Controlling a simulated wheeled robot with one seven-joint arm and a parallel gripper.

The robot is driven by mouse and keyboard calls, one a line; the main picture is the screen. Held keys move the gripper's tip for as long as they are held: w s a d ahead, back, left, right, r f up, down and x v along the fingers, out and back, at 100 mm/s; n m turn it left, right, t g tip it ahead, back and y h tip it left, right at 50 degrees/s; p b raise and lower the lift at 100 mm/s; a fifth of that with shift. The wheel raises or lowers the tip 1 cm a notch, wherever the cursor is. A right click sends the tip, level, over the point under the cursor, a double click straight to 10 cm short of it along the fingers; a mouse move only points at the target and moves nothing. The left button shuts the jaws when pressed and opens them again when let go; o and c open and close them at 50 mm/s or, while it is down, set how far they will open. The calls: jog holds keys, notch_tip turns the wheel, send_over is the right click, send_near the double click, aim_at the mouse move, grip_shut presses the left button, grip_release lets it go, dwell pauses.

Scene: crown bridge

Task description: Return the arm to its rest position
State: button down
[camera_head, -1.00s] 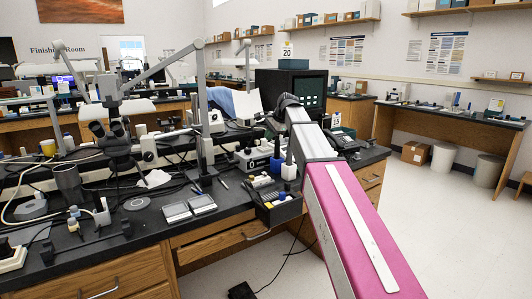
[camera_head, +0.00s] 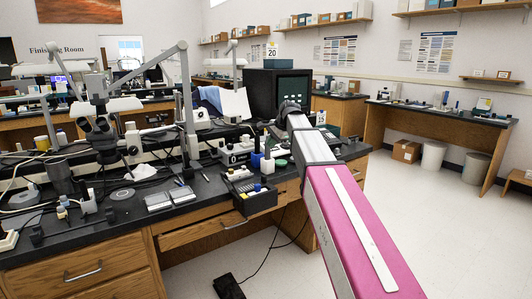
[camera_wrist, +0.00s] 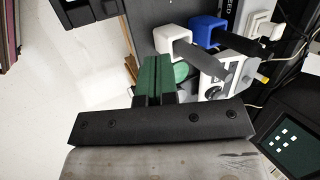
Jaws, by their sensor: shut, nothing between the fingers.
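My arm's pink and grey links reach forward over the bench's right end in the head view, and their far end is at the dark wrist. My gripper's fingers are hidden there. In the wrist view my gripper (camera_wrist: 155,64) shows as two green fingers pressed together, with nothing between them. They point at the bench's dark edge, near a white square-topped holder (camera_wrist: 172,40) and a blue one (camera_wrist: 205,28). I cannot tell whether the fingers touch anything.
The dark-topped bench (camera_head: 135,228) is crowded with a microscope (camera_head: 100,128), a black tray of small bottles (camera_head: 252,192) and a dark boxy unit (camera_head: 278,92). A black box with a cable (camera_head: 228,286) lies on the floor. Open floor (camera_head: 430,220) lies to the right.

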jog(key=s+d+f+n+h, duration=0.1)
jog(key=s+d+f, duration=0.25)
jog(key=f, duration=0.35)
jog(key=s+d+f+n+g+h, duration=0.1)
jog(key=s+d+f+n, duration=0.1)
jog(key=s+f, duration=0.35)
jog(key=s+d+f+n, duration=0.1)
jog(key=s+d+f, duration=0.2)
jog(key=f, duration=0.6)
jog(key=s+d+f+n+g+h, duration=0.1)
jog(key=s+d+f+n, duration=0.2)
jog(key=s+f, duration=0.5)
jog(key=s+d+f+n+g+h, duration=0.1)
jog(key=s+d+f+n, duration=0.2)
jog(key=s+d+f, duration=0.2)
jog(key=s+f, duration=0.3)
jog(key=s, duration=0.2)
jog(key=shift+s+f+h, duration=0.2)
jog(key=shift+f+h, duration=0.15)
jog(key=shift+h, duration=0.05)
